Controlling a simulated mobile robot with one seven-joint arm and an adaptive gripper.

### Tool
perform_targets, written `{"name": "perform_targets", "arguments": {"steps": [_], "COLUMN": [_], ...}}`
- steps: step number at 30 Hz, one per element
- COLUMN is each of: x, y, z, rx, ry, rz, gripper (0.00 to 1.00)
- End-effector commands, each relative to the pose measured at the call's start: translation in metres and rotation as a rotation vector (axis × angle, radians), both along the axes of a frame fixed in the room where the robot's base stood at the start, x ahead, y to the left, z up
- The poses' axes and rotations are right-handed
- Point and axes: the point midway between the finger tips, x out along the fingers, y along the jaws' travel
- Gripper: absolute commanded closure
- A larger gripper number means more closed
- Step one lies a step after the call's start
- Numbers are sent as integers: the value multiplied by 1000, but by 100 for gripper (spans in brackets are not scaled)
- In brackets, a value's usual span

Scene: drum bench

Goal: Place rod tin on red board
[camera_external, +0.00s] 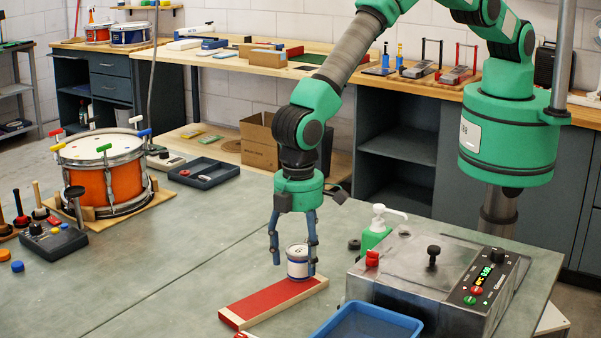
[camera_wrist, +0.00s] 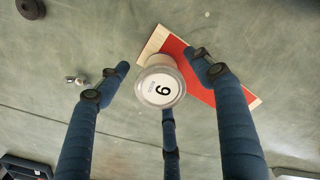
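The rod tin (camera_external: 298,264) is a small white and dark-blue can with a pale lid bearing a black numeral. It is upright at the far right end of the red board (camera_external: 262,304), a flat board with pale wood ends. The tin appears to rest on the board, though contact at its base is hard to see. In the wrist view the tin (camera_wrist: 160,88) overlaps one end of the red board (camera_wrist: 232,99). My gripper (camera_external: 292,248) points down around the tin. Its fingers are spread, with visible gaps beside the tin in the wrist view.
A blue bin (camera_external: 368,322) stands at the front, right of the board. A grey control box (camera_external: 430,275) and a green pump bottle (camera_external: 374,234) stand to the right. An orange drum (camera_external: 106,178) is far left. The bench left of the board is clear.

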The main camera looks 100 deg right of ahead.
Motion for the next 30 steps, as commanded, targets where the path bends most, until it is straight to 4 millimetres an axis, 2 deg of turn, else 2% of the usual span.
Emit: {"name": "perform_targets", "arguments": {"steps": [8,14,20,30], "x": [0,1,1,2], "y": [0,0,0,0], "z": [2,11,32,86], "rx": [0,1,1,1], "ry": [0,-2,-2,-2], "rz": [0,0,0,0], "gripper": [34,34,34,34]}}
